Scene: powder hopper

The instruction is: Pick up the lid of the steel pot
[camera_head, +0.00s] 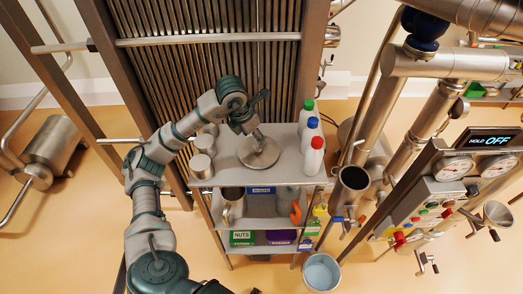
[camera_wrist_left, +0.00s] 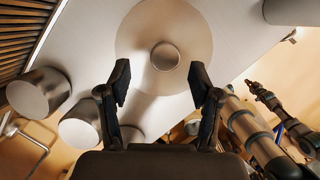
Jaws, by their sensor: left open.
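The round steel lid (camera_head: 260,155) appears to lie flat on the top shelf of the grey rack (camera_head: 232,172). In the left wrist view the lid (camera_wrist_left: 135,38) is a wide pale disc with a round knob (camera_wrist_left: 165,56) at its middle. My left gripper (camera_head: 254,122) is just above the lid. In the left wrist view its two fingers (camera_wrist_left: 160,90) are spread apart and empty, with the knob ahead of the gap. A gripper-like dark part, probably my right gripper (camera_wrist_left: 285,115), shows at the right of that view, too unclear to read.
Steel canisters (camera_head: 202,166) stand left of the lid; they also show at lower left in the wrist view (camera_wrist_left: 40,92). Several white bottles with coloured caps (camera_head: 314,158) stand on its right. Behind is a slatted panel (camera_head: 210,75). An open pipe (camera_head: 351,180) rises at right.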

